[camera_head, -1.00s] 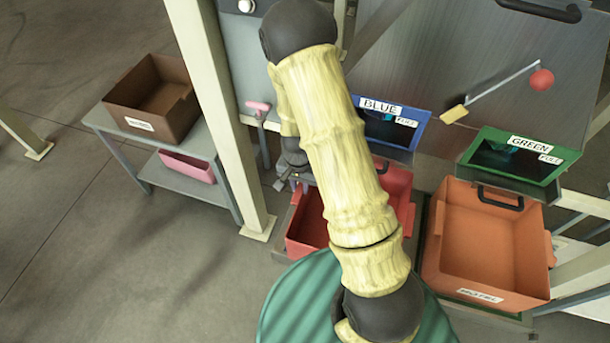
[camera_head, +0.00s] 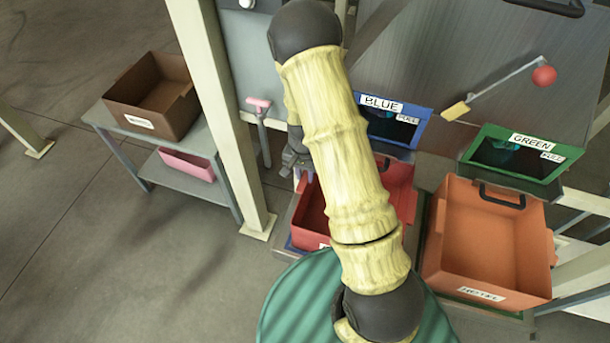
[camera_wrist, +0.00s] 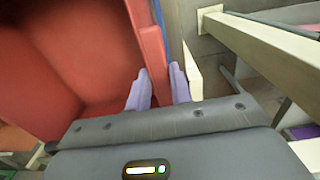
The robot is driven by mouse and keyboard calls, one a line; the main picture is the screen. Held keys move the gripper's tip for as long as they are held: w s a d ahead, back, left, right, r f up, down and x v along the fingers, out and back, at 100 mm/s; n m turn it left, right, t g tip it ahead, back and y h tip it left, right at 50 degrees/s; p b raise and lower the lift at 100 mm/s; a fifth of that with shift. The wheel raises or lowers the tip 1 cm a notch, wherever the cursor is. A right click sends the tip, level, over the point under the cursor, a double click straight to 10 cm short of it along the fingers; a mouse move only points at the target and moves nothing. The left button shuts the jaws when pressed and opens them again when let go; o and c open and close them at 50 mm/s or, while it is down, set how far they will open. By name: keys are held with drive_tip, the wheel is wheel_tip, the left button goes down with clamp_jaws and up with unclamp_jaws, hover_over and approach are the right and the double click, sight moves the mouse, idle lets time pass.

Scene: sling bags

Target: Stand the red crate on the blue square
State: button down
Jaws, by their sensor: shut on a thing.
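The red crate (camera_head: 312,213) is below the blue-framed opening in the head view, its middle hidden behind my arm. My gripper (camera_head: 300,172) is at its left side wall. In the wrist view the two pale fingers of my gripper (camera_wrist: 160,88) are shut on the wall of the red crate (camera_wrist: 150,45), one finger on each side. A thin strip of the blue square (camera_head: 298,246) shows along the crate's lower left edge, and a strip of the blue square (camera_wrist: 159,14) shows beside the wall in the wrist view. I cannot tell whether the crate touches the surface.
An orange crate (camera_head: 490,240) stands to the right, under the green-framed opening (camera_head: 520,155). A pale post (camera_head: 222,120) rises close on the left. A brown box (camera_head: 155,97) sits on a grey side table, with a pink bin (camera_head: 188,165) below. A green round top (camera_head: 300,300) is in front.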

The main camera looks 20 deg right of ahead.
drive_tip(key=shift+d+f, duration=0.1)
drive_tip(key=shift+f, duration=0.1)
drive_tip(key=c, duration=1.3)
unclamp_jaws()
drive_tip(key=shift+o, duration=0.2)
drive_tip(key=shift+r, duration=0.1)
wheel_tip(320, 180, up, 12)
